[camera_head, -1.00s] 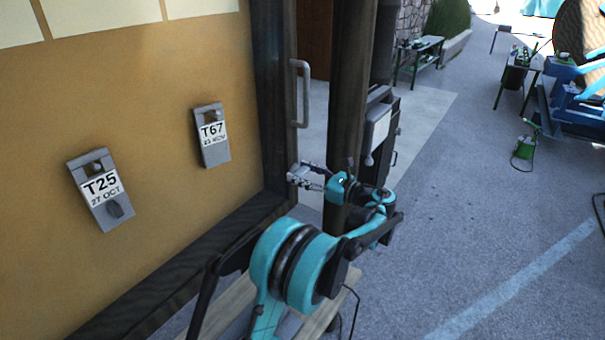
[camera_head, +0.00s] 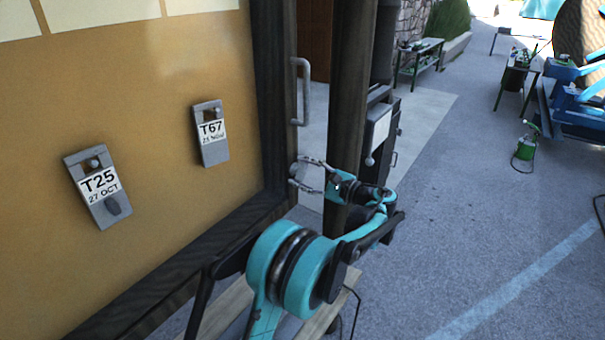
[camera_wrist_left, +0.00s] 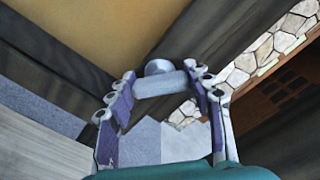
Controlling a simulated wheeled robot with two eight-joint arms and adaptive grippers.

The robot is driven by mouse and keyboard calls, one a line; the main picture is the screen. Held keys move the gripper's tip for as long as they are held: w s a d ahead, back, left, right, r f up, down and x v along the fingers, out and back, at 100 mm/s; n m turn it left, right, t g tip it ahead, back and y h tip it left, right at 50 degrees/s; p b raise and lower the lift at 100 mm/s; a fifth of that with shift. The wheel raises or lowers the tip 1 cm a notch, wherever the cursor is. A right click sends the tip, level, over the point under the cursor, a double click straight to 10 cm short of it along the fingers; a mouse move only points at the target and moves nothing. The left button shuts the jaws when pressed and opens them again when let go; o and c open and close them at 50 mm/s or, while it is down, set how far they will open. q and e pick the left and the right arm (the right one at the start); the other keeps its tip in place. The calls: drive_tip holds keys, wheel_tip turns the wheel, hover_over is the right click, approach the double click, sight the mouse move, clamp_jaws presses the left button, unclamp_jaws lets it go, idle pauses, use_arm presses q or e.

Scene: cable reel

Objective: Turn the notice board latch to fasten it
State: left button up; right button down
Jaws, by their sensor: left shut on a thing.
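The notice board (camera_head: 150,75) has a tan face and a dark frame, and fills the left of the head view. The latch (camera_head: 298,172) is a small grey piece at the frame's right edge, low down. In the left wrist view it shows as a grey bar with a round knob (camera_wrist_left: 160,80). My left gripper (camera_head: 305,174) reaches it from the right. Its two fingers are shut on the latch bar, one at each end in the left wrist view (camera_wrist_left: 165,90). The fingers partly hide the latch in the head view. My right gripper is not in view.
A grey pull handle (camera_head: 303,92) is on the frame above the latch. A dark post (camera_head: 350,90) stands just right of it, close behind my left wrist. Tags T25 (camera_head: 98,185) and T67 (camera_head: 211,133) hang on the board. Open pavement (camera_head: 480,220) lies to the right.

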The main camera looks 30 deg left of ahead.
use_arm(q)
drive_tip(key=n, duration=0.3)
drive_tip(key=shift+n, duration=2.2)
drive_tip(key=shift+f, duration=0.1)
drive_tip(key=o, duration=1.2)
drive_tip(key=shift+c, duration=0.2)
drive_tip(key=shift+d, duration=0.1)
drive_tip(key=s+d, duration=0.1)
drive_tip(key=d, duration=1)
drive_tip(key=shift+d, duration=0.4)
